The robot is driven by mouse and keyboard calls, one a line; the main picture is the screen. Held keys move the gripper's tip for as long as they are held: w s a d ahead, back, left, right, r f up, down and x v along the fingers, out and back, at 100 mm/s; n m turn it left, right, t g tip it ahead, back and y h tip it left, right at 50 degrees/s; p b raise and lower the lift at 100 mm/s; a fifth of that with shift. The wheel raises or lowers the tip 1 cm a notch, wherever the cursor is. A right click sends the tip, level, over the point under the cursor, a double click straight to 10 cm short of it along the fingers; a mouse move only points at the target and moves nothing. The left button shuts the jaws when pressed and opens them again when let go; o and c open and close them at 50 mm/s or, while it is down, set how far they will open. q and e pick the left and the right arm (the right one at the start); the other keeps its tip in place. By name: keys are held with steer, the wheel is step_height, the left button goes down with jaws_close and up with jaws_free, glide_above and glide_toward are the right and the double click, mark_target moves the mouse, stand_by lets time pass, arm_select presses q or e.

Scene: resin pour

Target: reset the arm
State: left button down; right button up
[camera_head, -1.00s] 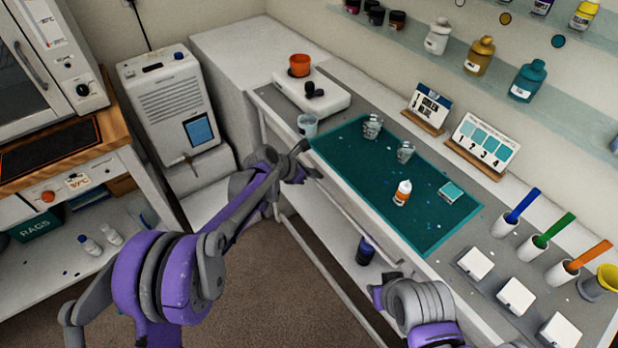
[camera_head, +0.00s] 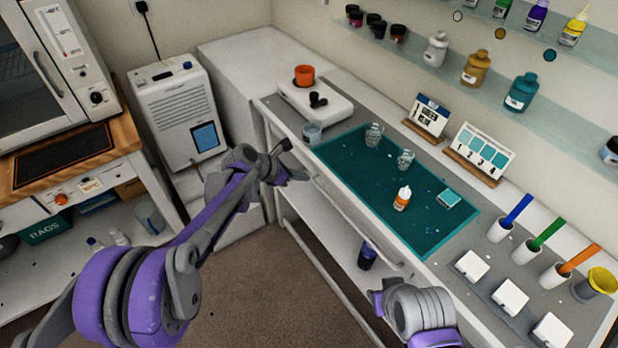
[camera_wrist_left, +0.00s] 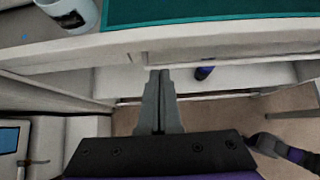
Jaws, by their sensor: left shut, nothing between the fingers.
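My left gripper (camera_head: 290,160) is at the near edge of the long workbench, just beyond the end of my purple and grey left arm. In the left wrist view its two grey fingers (camera_wrist_left: 158,100) are together with nothing between them, and point at the bench's front edge. My right arm shows at the lower right in front of the bench, its gripper not clearly seen. A clear cup (camera_head: 312,132) stands on the bench close to my left gripper; it also shows in the left wrist view (camera_wrist_left: 68,14).
A teal mat (camera_head: 350,180) holds two clear cups and a small orange-labelled bottle (camera_head: 402,198). A dark bottle (camera_head: 367,256) stands on the lower shelf. Open floor lies left of the bench.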

arm_select(q)
steer(key=s+a+r+m+y+p, duration=0.1)
steer(key=s+a+r+m+y, duration=0.1)
steer(key=s+a+r+m, duration=0.35)
steer(key=s+a+r+m+y, duration=0.2)
steer(key=s+a+m, duration=0.4)
steer(key=s, duration=0.5)
steer(key=s+a+f+m+y, duration=0.2)
steer(key=s+a+m, duration=0.3)
steer(key=s, duration=0.4)
steer(key=s+a+f+m+y, duration=0.2)
steer(key=s+a+m, duration=0.2)
steer(key=s+m, duration=0.3)
steer(key=shift+s+a+t+p, duration=0.4)
steer(key=shift+s, duration=0.85)
steer(key=shift+f, duration=0.1)
